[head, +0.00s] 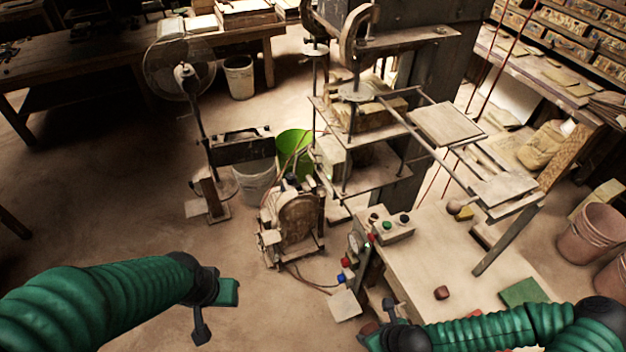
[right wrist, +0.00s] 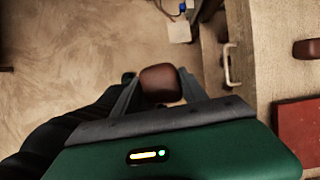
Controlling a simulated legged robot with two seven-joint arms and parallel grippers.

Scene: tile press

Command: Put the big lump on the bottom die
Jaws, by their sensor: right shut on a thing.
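My right gripper (head: 385,322) is low in the head view, beside the front left of the pale worktable. In the right wrist view, its fingers (right wrist: 160,92) are shut on a rounded brown lump (right wrist: 160,82), held clear above the floor. A second brown lump (head: 441,293) lies on the worktable; it also shows at the right wrist view's edge (right wrist: 307,48). I cannot compare their sizes surely. The press (head: 375,165) stands at centre back with a blocky die (head: 373,116) on its plate; I cannot tell whether this is the bottom die. My left gripper (head: 213,312) is at lower left, jaws unclear.
The worktable (head: 420,250) carries a button box (head: 392,226), a green mat (head: 524,292) and a red block (right wrist: 301,122). A motor-like machine (head: 297,215), a green bucket (head: 294,146) and a fan (head: 180,70) stand left of the press. Floor at left is clear.

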